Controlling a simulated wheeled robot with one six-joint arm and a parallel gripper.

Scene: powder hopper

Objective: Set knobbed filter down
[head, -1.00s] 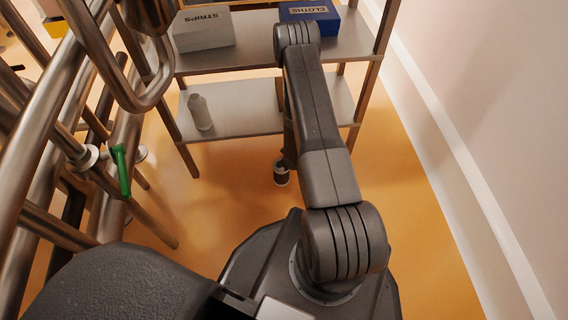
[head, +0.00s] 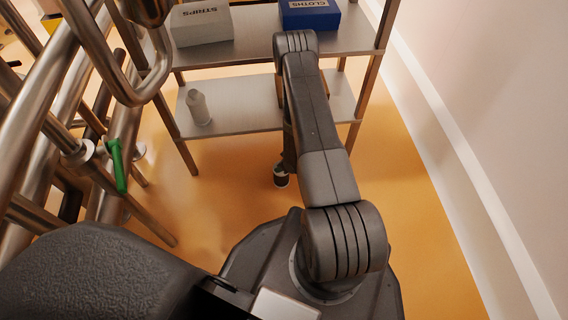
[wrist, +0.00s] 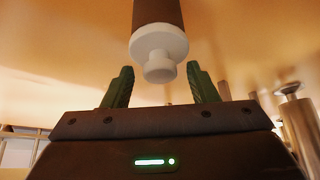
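The knobbed filter is a brown cylinder with a white cap and a round white knob (wrist: 159,66). In the wrist view its knob faces my gripper (wrist: 160,86). The two green fingers are spread, with a visible gap on each side of the knob. The filter's far end runs out of the frame. In the head view a small dark cylinder with a white band, seemingly the filter (head: 281,176), shows low beneath my arm, over the orange floor. I cannot tell whether its base touches the floor. My gripper is hidden behind my arm there.
A shelf rack (head: 250,52) stands ahead, with a STRIPS box (head: 202,24), a blue CLOTHS box (head: 309,15) and a pale bottle (head: 198,107). Metal pipework with a green handle (head: 118,165) is close on the left. A wall (head: 480,110) is on the right. Orange floor (head: 390,210) is open between.

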